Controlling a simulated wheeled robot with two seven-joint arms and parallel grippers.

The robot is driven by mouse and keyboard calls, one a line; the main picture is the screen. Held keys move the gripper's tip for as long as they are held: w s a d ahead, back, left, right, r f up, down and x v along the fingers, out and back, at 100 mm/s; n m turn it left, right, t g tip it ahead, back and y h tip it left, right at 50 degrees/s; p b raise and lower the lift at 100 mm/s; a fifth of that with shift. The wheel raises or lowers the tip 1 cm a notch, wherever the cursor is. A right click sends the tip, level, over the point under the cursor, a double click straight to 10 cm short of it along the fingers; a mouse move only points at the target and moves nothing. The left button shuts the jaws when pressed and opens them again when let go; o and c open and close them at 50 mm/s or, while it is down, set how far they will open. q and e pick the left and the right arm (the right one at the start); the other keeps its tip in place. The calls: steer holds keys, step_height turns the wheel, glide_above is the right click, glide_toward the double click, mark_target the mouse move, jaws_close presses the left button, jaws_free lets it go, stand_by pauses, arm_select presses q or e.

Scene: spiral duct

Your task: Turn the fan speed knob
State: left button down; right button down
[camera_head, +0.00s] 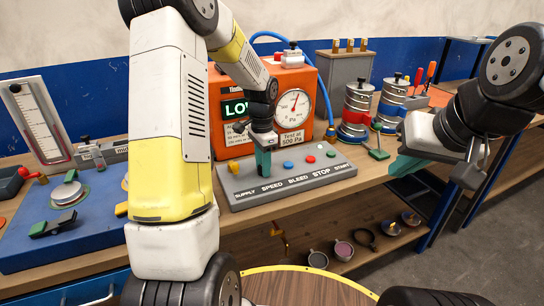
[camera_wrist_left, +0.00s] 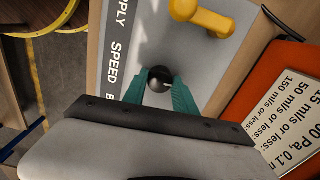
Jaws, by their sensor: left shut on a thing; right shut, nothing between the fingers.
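The fan speed knob (camera_wrist_left: 160,79) is a dark round knob beside the SPEED label on the grey control panel (camera_head: 330,175). My left gripper (camera_head: 263,163) points down over the SPEED position in the head view, where its teal fingers hide the knob. In the left wrist view its fingers (camera_wrist_left: 160,88) are shut on the knob, one on each side. My right gripper (camera_head: 404,165) is at the right, shut and empty, apart from the panel.
A yellow supply handle (camera_head: 235,167) stands left of the left fingers. A blue button (camera_head: 288,165) and a red button (camera_head: 311,159) lie to the right. Behind is an orange box with a round gauge (camera_head: 293,106). A blue device (camera_head: 70,215) fills the bench's left.

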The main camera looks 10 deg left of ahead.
arm_select(q)
steer(key=shift+m, duration=1)
steer(key=c, duration=1)
jaws_free()
steer(key=shift+r, duration=0.15)
step_height(320, 180, up, 8)
steer(key=shift+f, duration=0.2)
